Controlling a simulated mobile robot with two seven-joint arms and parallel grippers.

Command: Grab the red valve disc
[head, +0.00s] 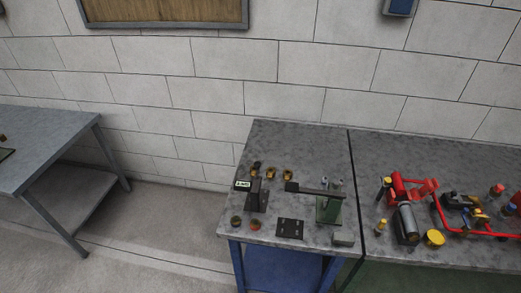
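A small round reddish piece (256,225) lies near the front left of the middle workbench; it looks like the red valve disc, but it is too small to be sure. A dark olive round piece (236,221) lies just left of it. Neither of my grippers is in view.
The middle workbench (300,150) also holds a dark stand with a display (256,197), a green press-like device (328,207), a black plate (290,228) and several brass pieces (272,174). A red pump assembly (400,190) stands on the right bench. Another bench (50,140) stands left, across open floor.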

